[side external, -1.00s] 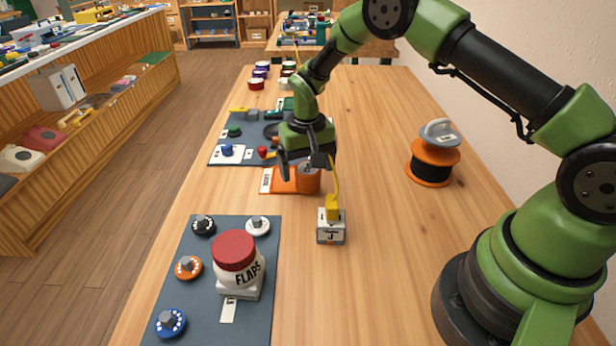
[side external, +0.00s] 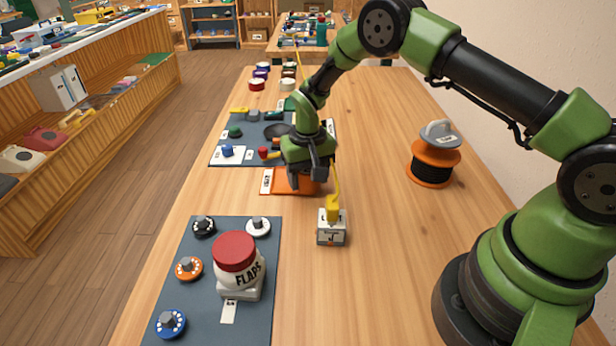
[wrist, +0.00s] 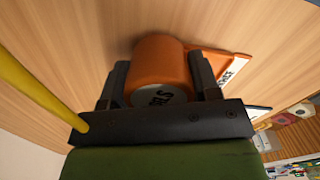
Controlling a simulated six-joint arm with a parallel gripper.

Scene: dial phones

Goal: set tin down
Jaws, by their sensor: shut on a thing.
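My gripper (wrist: 160,92) is shut on an orange tin (wrist: 159,62), with one dark finger on each side of it. The tin's pale end, with partly hidden dark lettering, faces the wrist camera. In the side view my gripper (side external: 312,172) is low over an orange mat (side external: 278,182) with a white label strip, and mostly hides the tin. The mat's corner and label (wrist: 232,70) show beside the tin in the wrist view. I cannot tell whether the tin touches the surface below.
A white box with a yellow plug (side external: 332,228) stands in front of my gripper. A red-lidded FLAPS jar (side external: 238,265) and several dials are on a dark mat (side external: 190,300) at the front left. An orange spool (side external: 432,165) stands right. Bare wood lies between.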

